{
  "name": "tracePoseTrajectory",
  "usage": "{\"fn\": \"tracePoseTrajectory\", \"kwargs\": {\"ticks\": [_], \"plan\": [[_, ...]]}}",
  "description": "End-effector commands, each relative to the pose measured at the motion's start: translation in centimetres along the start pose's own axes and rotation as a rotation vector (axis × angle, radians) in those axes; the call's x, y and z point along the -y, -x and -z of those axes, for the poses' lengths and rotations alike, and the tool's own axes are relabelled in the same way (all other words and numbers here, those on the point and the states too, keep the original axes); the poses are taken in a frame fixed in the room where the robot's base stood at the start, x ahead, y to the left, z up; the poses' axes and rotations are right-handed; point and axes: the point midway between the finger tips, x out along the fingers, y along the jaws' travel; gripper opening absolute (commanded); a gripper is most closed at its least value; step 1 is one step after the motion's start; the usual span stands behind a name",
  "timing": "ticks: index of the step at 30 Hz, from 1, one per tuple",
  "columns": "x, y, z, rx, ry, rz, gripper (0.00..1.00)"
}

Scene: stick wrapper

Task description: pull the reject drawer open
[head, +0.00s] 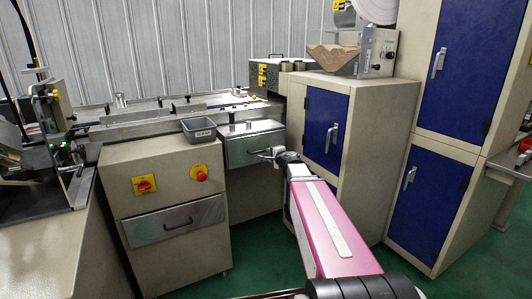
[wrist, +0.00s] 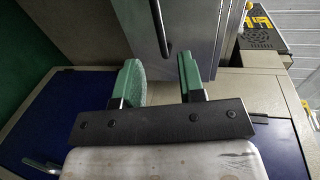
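A steel drawer front (head: 250,149) sits under the conveyor, left of the blue-doored cabinet; I take it as the reject drawer. It looks shut. My gripper (head: 268,154) is at its right part. In the wrist view the steel front (wrist: 195,30) fills the top middle, with a dark bar handle (wrist: 160,28) on it. The gripper's green-padded fingers (wrist: 161,76) are open, apart, with nothing visibly held. The handle lines up with the gap between them; I cannot tell whether it is within the fingertips' reach.
A second steel drawer (head: 174,222) with a dark handle is in the beige cabinet (head: 150,165), below a red knob and a red button. A small grey bin (head: 199,129) stands above. The blue-doored cabinet (head: 372,110) is close on my arm's right. Green floor shows between.

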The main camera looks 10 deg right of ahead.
Motion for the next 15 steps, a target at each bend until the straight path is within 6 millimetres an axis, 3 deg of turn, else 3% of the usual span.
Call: {"fn": "tracePoseTrajectory", "kwargs": {"ticks": [9,15], "plan": [[0.0,-5.8,0.1,0.002,0.002,-0.001,0.36],[0.0,-8.6,0.0,0.001,0.002,-0.001,0.36]]}}
